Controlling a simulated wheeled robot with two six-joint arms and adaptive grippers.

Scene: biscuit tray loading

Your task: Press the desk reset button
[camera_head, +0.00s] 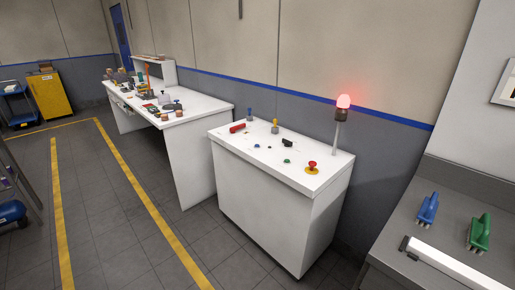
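The white desk (265,190) stands in the middle of the view with small controls on its top. A red mushroom button on a yellow base (311,167) sits near its right front corner. A small green button (287,160) and a small blue button (257,146) lie to its left. I cannot read any label saying which one is the reset button. A lamp glowing red (343,102) stands on a post at the desk's back right. Neither of my grippers is in view.
Also on the desk are a red item (238,128), a black item (288,142) and two upright levers (275,126). A cluttered white workbench (190,135) stands behind left. A grey bench (460,225) with blue and green handled tools is at right. Floor in front is clear.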

